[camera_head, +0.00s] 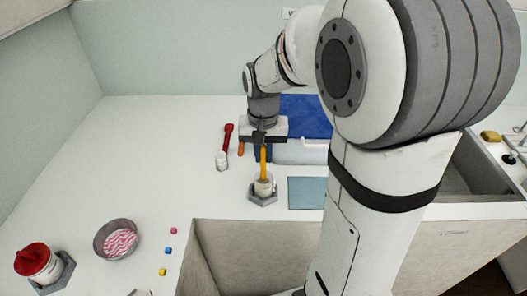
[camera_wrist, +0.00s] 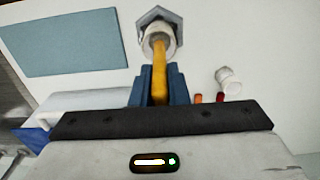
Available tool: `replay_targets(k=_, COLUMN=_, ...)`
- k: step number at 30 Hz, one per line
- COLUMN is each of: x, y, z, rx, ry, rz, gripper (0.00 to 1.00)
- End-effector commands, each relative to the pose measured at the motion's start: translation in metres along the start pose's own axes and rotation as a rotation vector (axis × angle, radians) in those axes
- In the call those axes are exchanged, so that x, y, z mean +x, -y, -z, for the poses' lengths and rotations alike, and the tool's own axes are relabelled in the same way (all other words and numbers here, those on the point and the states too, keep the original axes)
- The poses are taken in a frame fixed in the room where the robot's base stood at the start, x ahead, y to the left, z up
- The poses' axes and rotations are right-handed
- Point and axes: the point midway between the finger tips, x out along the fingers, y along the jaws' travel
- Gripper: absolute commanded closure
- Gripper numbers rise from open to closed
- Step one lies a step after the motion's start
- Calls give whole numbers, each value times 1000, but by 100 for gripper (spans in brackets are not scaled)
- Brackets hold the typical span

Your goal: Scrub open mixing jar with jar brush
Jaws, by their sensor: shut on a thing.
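My gripper (camera_head: 263,147) is shut on the yellow-orange handle of the jar brush (camera_head: 264,165), which points down. In the wrist view the brush handle (camera_wrist: 159,75) runs from between the blue fingers (camera_wrist: 159,92) to the jar mouth. The open mixing jar (camera_head: 264,187) stands upright in a grey hexagonal holder (camera_head: 268,199). The jar (camera_wrist: 157,38) is also in the wrist view. The brush's lower end is at or inside the jar; its bristles are hidden, so I cannot tell how deep it reaches.
A red-handled tool with a white end (camera_head: 228,131) lies left of my gripper. A blue-grey mat (camera_head: 307,193) lies right of the jar. A metal bowl (camera_head: 102,247), a red-lidded jar (camera_head: 40,270) and small coloured cubes (camera_head: 168,250) are at front left. The left counter is mostly clear.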

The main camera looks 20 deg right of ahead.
Motion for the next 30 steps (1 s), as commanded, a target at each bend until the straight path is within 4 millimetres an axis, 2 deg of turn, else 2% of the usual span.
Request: replay_targets(k=30, x=-74, y=0, z=0, rx=0, ry=-1, rz=1, gripper=100)
